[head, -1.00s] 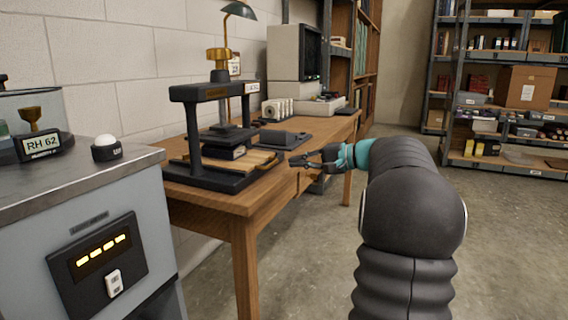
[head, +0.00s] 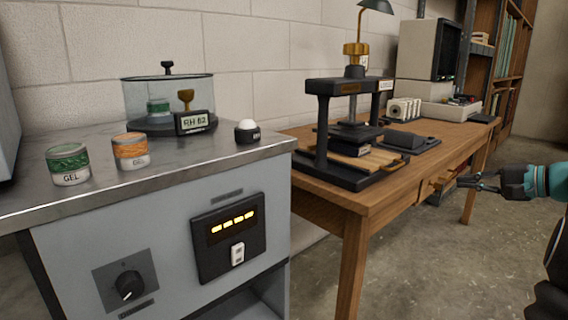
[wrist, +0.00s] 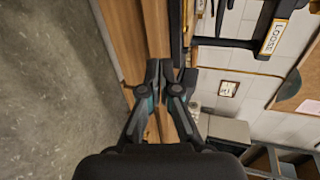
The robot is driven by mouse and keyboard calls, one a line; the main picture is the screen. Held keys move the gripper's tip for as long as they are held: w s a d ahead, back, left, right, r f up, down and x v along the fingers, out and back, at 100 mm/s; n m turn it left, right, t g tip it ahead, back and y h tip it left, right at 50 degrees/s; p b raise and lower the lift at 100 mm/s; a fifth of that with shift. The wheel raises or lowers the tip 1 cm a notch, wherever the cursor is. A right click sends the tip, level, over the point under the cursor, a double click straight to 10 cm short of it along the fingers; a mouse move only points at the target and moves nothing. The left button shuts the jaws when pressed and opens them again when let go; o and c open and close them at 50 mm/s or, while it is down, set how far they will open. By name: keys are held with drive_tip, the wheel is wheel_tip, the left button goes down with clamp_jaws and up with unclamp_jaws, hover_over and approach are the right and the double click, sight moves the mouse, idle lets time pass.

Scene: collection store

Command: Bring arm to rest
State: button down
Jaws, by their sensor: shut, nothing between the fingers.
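My gripper (head: 478,181) is at the right of the head view, in front of the wooden table's front edge, with nothing held. In the wrist view my gripper (wrist: 171,73) shows its two fingers together, with the wooden table (wrist: 128,35) behind them. The teal and dark wrist and part of my arm show at the right edge of the head view; the rest of the arm is out of frame.
The wooden table (head: 357,205) carries a black press (head: 345,180), a dark flat item (head: 408,141) and an old computer (head: 428,52). A grey cabinet (head: 180,240) at left bears two gel jars (head: 68,165), a glass vessel (head: 140,95) and a white-domed button (head: 247,130). Floor at right is open.

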wheel_tip(320, 180, down, 8)
drive_tip(key=s+r+m+g+h, duration=0.1)
drive_tip(key=s+g+h, duration=0.1)
drive_tip(key=s+a+f+n+g+h, duration=0.1)
drive_tip(key=s+a+f+g+h, duration=0.25)
drive_tip(key=s+a+f, duration=0.5)
drive_tip(key=s+a+r+n+h+p, duration=0.1)
drive_tip(key=s+a+n, duration=0.4)
drive_tip(key=a, duration=0.6)
drive_tip(key=s+a+r+n+h+p, duration=0.1)
drive_tip(key=s+a+n+h+p, duration=0.1)
drive_tip(key=s+a+n, duration=0.4)
drive_tip(key=s+a+p, duration=0.1)
drive_tip(key=s+a, duration=0.3)
drive_tip(key=a, duration=0.2)
drive_tip(key=shift+s+r, duration=0.3)
drive_tip(key=shift+r, duration=0.1)
drive_tip(key=shift+g, duration=0.25)
